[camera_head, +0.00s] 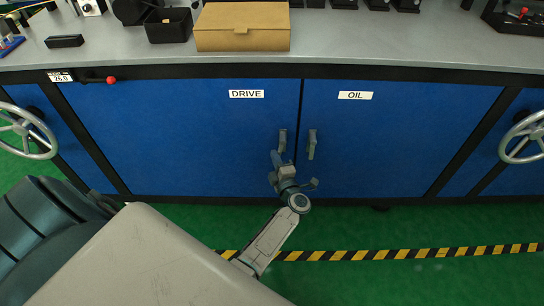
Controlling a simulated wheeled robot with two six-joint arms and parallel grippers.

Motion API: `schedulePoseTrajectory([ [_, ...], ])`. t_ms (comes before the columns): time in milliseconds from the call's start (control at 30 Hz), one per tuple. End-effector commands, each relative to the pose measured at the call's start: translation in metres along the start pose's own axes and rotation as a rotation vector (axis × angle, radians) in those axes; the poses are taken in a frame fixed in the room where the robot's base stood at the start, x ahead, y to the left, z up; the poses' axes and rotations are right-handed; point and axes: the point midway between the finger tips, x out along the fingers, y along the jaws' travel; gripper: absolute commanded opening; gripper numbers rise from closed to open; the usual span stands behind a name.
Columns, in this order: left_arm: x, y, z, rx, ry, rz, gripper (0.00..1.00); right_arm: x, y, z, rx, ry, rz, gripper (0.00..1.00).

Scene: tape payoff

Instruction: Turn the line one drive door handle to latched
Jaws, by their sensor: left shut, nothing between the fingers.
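The DRIVE door (190,140) is a blue cabinet door with a white DRIVE label, and it looks closed. Its grey handle (283,137) stands close to upright at the door's right edge; the lower end is partly hidden by my gripper. My left gripper (276,157) is shut and empty. Its fingertips are just below and left of the handle; I cannot tell whether they touch it. My right gripper is not in view.
The OIL door (400,130) with its own handle (311,146) is just right. Handwheels (26,131) flank the cabinet. A cardboard box (243,27) and black bin (168,26) stand on the grey worktop (370,52). Striped tape (400,253) crosses the green floor.

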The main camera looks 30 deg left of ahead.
Motion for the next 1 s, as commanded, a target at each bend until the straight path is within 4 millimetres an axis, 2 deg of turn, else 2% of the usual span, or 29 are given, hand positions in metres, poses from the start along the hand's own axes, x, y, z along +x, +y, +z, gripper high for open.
schedulePoseTrajectory([
  [400,-0.0033,-0.0014,0.0092,-0.160,0.000,-0.056,0.00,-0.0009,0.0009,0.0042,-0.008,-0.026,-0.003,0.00],
  [1000,-0.0036,-0.0016,0.0102,-0.176,0.000,-0.062,0.00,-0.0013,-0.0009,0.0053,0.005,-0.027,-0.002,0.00],
])
